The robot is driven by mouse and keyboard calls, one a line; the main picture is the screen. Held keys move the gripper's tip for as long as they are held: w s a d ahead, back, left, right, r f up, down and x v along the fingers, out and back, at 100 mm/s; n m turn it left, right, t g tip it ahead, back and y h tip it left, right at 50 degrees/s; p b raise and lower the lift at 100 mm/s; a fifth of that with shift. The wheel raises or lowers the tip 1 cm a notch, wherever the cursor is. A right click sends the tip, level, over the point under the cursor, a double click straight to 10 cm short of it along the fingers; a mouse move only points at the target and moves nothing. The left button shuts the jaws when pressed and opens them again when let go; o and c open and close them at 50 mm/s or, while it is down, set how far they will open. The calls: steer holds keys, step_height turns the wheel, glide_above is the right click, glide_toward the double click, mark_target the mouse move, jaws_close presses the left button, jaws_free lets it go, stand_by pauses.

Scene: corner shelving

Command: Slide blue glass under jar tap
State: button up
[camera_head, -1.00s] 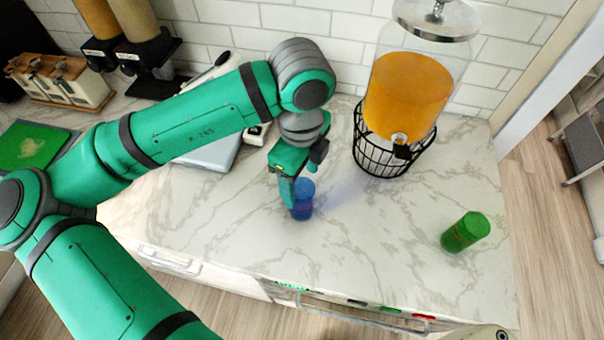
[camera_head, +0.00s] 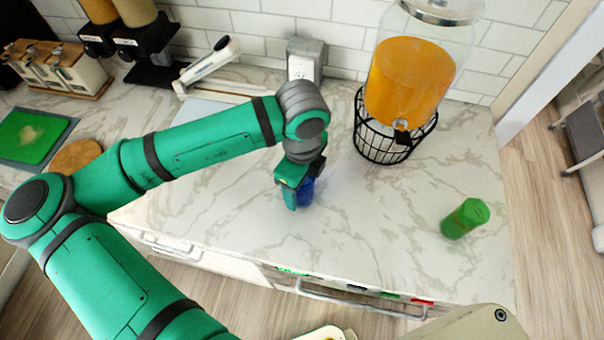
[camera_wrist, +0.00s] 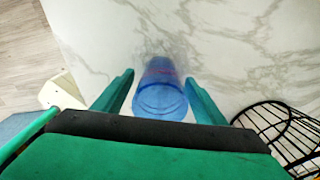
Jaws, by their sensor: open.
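The blue glass (camera_head: 305,191) stands on the marble counter, partly hidden behind my gripper in the head view. In the wrist view the blue glass (camera_wrist: 160,92) shows between the two fingers. My gripper (camera_head: 298,198) is open, with its fingers (camera_wrist: 160,95) on either side of the glass; I cannot tell whether they touch it. The drink jar (camera_head: 408,80) holds orange liquid and sits in a black wire stand (camera_head: 372,150) to the right of my gripper. Its tap (camera_head: 402,132) faces the front of the counter.
A green glass (camera_head: 464,219) stands on the counter at the right. The wire stand also shows at the lower right of the wrist view (camera_wrist: 285,130). A grey box (camera_head: 304,60) stands by the wall behind my arm. The counter (camera_head: 370,215) between the glasses is clear.

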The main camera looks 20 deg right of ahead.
steer(key=shift+f, duration=0.8)
